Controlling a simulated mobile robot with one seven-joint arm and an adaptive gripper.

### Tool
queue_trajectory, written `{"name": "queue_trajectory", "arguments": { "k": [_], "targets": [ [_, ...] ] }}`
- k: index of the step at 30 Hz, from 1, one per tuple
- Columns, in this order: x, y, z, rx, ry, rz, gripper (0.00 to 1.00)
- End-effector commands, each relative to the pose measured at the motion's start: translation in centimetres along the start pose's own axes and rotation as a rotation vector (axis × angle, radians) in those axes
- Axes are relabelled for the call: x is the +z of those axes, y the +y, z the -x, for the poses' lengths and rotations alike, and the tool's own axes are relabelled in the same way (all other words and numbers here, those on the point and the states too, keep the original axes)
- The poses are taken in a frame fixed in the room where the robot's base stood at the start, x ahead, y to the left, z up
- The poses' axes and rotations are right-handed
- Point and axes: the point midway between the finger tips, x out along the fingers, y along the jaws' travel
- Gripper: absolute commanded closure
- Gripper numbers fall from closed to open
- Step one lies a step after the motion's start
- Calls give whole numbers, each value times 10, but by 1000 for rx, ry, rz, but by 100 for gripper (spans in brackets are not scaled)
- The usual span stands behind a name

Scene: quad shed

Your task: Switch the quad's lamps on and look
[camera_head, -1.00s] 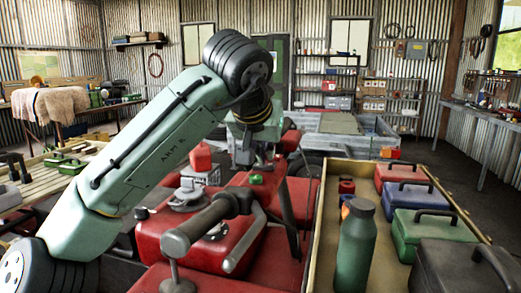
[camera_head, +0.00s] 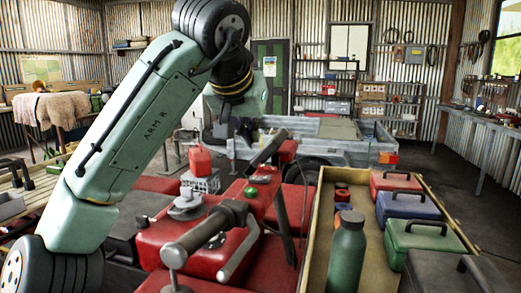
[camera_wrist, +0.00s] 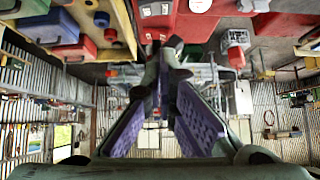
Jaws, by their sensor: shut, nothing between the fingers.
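The quad has a red body (camera_head: 160,242) and fills the lower middle of the head view. Its near handlebar grip (camera_head: 205,232) is dark, and a far dark grip (camera_head: 269,148) points up and right. A green button (camera_head: 250,192) sits on the red top between them. My gripper (camera_head: 216,137) is above and behind the button, apart from the quad as far as I can see. In the wrist view its purple-padded fingers (camera_wrist: 172,62) come together with nothing held. I see no lamp, and cannot tell whether any is lit.
A wooden tray (camera_head: 318,230) at right holds a green bottle (camera_head: 345,257) and several toolboxes (camera_head: 415,237). A grey trailer (camera_head: 352,150) stands behind the quad. A red can (camera_head: 200,160) stands left of the button. Dark floor is free at far right.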

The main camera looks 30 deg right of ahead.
Motion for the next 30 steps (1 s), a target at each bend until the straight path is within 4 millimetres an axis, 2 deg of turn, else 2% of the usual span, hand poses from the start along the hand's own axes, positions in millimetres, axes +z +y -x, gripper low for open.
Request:
{"name": "queue_trajectory", "arguments": {
  "k": [3,9,26,30],
  "targets": [
    [1,-1,21,1,2,-2,100],
    [0,-4,40,0,1,-1,100],
    [0,-4,43,0,0,-1,100],
    [-4,-14,40,9,61,13,100]
  ]
}}
